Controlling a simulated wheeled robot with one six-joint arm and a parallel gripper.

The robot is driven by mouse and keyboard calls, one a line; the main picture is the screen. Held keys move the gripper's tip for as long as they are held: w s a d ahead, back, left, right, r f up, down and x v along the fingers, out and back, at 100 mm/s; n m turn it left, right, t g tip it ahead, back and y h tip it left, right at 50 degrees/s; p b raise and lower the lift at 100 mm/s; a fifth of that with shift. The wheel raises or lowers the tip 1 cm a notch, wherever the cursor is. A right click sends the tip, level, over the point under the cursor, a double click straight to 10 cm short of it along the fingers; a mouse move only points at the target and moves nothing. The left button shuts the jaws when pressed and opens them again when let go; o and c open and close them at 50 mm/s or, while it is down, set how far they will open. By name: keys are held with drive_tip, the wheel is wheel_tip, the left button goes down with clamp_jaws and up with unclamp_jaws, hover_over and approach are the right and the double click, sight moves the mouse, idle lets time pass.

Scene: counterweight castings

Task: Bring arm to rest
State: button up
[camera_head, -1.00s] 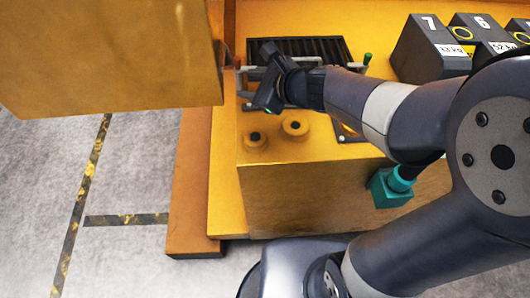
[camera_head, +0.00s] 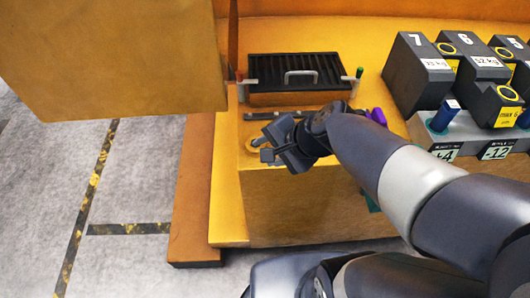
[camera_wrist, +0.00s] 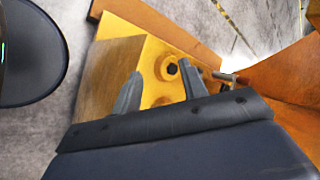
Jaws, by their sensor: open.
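My gripper (camera_head: 280,146) is at the near left corner of the yellow machine body (camera_head: 300,205) in the head view. Its jaws are open and nothing shows between them. In the wrist view my gripper (camera_wrist: 160,92) has its two grey fingers apart. My arm reaches in from the lower right and hides part of the yellow top.
A black ribbed grille (camera_head: 300,72) with a grey handle lies behind my gripper. Numbered dark weights (camera_head: 415,75) stand at the right. A large yellow panel (camera_head: 110,55) hangs at the upper left. Grey floor (camera_head: 130,200) with striped tape is clear at the left.

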drive_tip(key=shift+s+d+f+n, duration=0.1)
drive_tip(key=shift+s+d+n, duration=0.1)
drive_tip(key=shift+s+n, duration=0.15)
idle(0.4)
